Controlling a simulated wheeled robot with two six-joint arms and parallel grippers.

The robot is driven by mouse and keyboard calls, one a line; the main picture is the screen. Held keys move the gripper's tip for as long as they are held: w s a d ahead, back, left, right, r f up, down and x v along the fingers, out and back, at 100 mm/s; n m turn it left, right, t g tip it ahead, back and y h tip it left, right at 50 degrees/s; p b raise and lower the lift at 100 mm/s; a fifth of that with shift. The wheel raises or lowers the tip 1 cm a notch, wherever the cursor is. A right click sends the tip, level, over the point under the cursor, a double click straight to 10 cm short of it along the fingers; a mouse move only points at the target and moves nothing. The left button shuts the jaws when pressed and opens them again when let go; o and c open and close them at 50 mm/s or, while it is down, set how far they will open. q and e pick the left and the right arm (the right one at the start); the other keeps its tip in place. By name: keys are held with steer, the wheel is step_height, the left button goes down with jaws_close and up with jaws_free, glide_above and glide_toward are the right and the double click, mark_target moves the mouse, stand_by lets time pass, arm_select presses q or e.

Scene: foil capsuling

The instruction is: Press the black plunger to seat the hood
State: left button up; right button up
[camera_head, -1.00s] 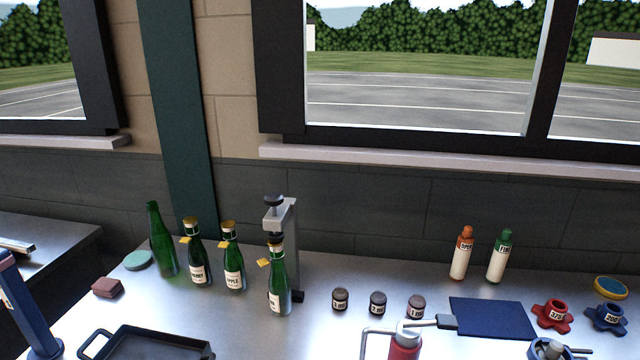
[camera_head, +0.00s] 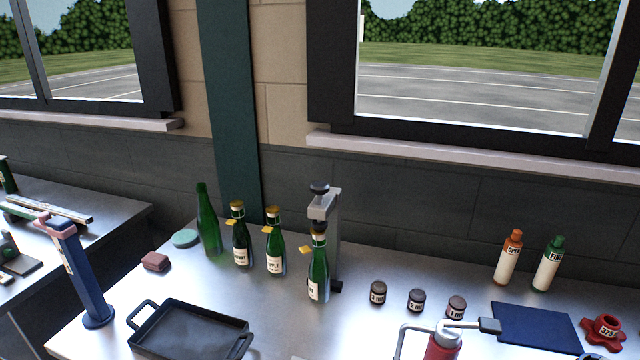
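The black plunger (camera_head: 319,187) tops a grey press stand (camera_head: 330,208) at the back middle of the metal bench. A green bottle with a gold-coloured top and a cream label (camera_head: 318,275) stands upright under the press head. Its top lies just below the head, and I cannot tell whether they touch. A small yellow tab (camera_head: 305,250) shows beside its neck. Two similar labelled bottles (camera_head: 241,245) (camera_head: 275,250) and one plain green bottle (camera_head: 208,225) stand to the left. Neither of my grippers is in view.
A black tray (camera_head: 190,333) lies at the front left, beside a blue stand (camera_head: 85,280). Several small dark jars (camera_head: 416,300), a red torch-like tool (camera_head: 443,345), a navy mat (camera_head: 537,328) and two squeeze bottles (camera_head: 508,260) (camera_head: 548,265) are on the right. Bench between tray and jars is clear.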

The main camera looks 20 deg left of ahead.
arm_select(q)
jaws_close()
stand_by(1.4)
